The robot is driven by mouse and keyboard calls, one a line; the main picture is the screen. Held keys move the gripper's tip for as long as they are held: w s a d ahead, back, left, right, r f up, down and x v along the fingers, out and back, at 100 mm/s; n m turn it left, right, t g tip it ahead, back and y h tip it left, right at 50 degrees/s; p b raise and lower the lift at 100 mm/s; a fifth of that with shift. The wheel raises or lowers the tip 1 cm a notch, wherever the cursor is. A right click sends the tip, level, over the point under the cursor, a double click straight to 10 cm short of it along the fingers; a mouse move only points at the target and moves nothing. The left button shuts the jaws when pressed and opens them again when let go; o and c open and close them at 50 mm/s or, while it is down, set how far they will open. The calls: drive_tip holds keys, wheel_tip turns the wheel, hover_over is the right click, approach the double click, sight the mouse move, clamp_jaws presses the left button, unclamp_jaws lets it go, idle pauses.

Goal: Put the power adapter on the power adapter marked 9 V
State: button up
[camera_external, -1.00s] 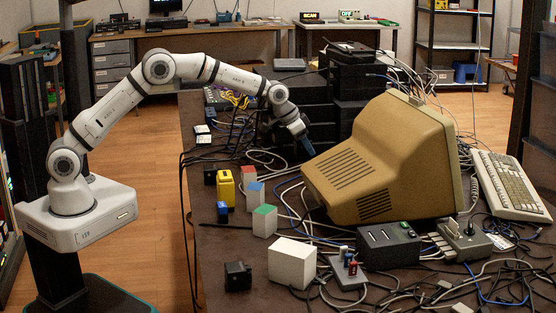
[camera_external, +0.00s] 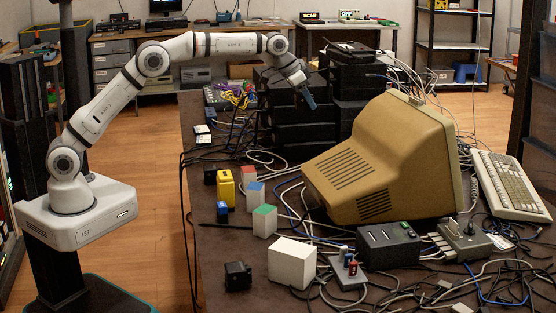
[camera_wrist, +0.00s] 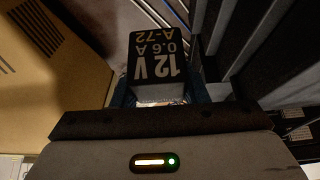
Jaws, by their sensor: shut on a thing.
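My gripper (camera_external: 309,100) is raised at the far side of the table, in front of the stacked black boxes. In the wrist view my gripper (camera_wrist: 165,95) is shut on a power adapter (camera_wrist: 157,58) with a black face. In the external view the held adapter cannot be told apart from the dark fingers. No adapter with a readable 9 V mark shows in either view.
A beige monitor (camera_external: 380,170) stands right of my gripper. Black boxes (camera_external: 300,122) are stacked behind. Several coloured-top blocks, a yellow block (camera_external: 225,186), a white block (camera_external: 292,262) and a small black block (camera_external: 237,276) stand at the front left. Cables cover much of the table.

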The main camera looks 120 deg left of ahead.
drive_tip(key=w+d+m+t+h+p, duration=0.1)
drive_tip(key=w+d+m, duration=0.1)
drive_tip(key=w+d, duration=0.65)
drive_tip(key=w+d+m+p, duration=0.1)
drive_tip(key=w+d+p, duration=0.1)
drive_tip(key=w+d, duration=0.65)
drive_tip(key=m+h+p, duration=0.3)
drive_tip(key=m+p, duration=0.1)
drive_tip(key=m, duration=0.2)
hover_over(242, 267)
drive_tip(key=shift+t, duration=0.4)
wheel_tip(242, 267, down, 11)
drive_tip(key=shift+w+r, duration=0.1)
drive_tip(key=shift+f, duration=2.15)
drive_tip(key=shift+f, duration=0.2)
drive_tip(key=o, duration=1.1)
